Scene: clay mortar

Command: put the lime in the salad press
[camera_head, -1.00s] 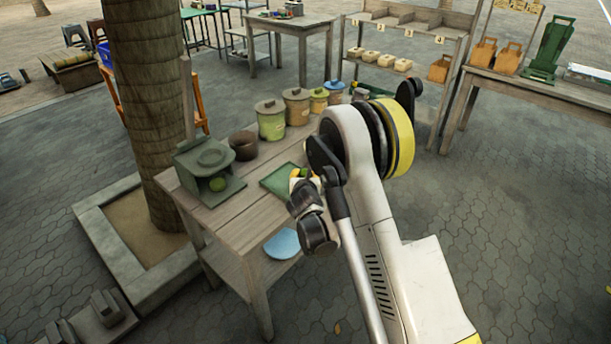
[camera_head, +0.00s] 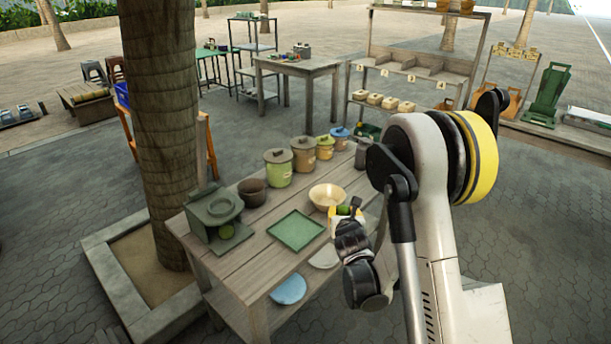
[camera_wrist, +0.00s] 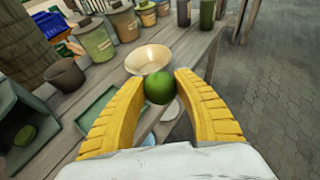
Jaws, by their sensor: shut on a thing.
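The lime (camera_wrist: 160,87) is a round green fruit between the yellow fingers of my gripper (camera_wrist: 159,82) in the wrist view, and the fingers are shut on it. In the head view the lime (camera_head: 345,210) shows partly, at my gripper (camera_head: 346,214), over the right part of the table, apart from the press. The salad press (camera_head: 206,240), a dark green stand with a round top, is at the table's left end. A round green thing (camera_head: 226,231) sits in its lower opening; it also shows in the wrist view (camera_wrist: 25,135).
An empty green square tray (camera_head: 296,231) lies between the press and my gripper. A cream bowl (camera_head: 326,196) is just behind my gripper. A brown pot (camera_head: 252,192) and several lidded canisters (camera_head: 278,169) line the table's back. A tree trunk (camera_head: 160,120) rises behind the press.

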